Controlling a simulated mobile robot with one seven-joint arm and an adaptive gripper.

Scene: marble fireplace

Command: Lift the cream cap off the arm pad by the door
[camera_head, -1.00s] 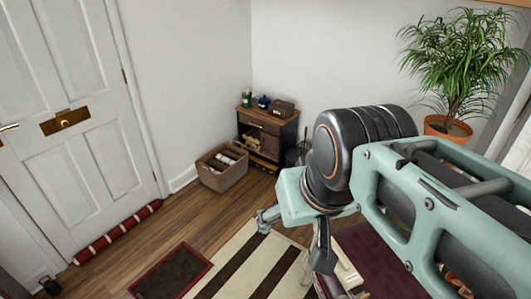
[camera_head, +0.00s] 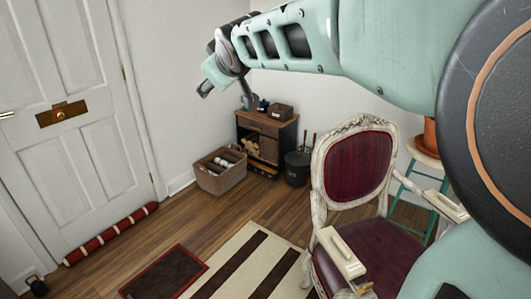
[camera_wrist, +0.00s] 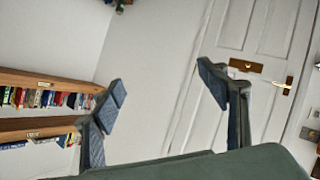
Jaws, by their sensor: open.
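A cream cap (camera_head: 342,253) with a raised grip sits on the left armrest of a carved, whitewashed armchair (camera_head: 330,160), the armrest nearer the door (camera_head: 75,110). A similar cream piece (camera_head: 446,206) is on the right armrest. The arm pad under the left cap is hidden. My gripper (camera_head: 227,95) is raised at upper middle, far above and away from the chair, with its fingers apart. In the wrist view my open gripper (camera_wrist: 165,88) has nothing between its fingers, and neither chair nor cap shows there.
A wicker basket (camera_head: 221,172) and small cabinet (camera_head: 265,142) stand along the back wall, with a black bucket (camera_head: 298,167) beside them. A green stool (camera_head: 425,185) bears a terracotta pot. A striped rug (camera_head: 245,265) and dark mat (camera_head: 165,275) lie on open floor. The wrist view shows bookshelves (camera_wrist: 40,80).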

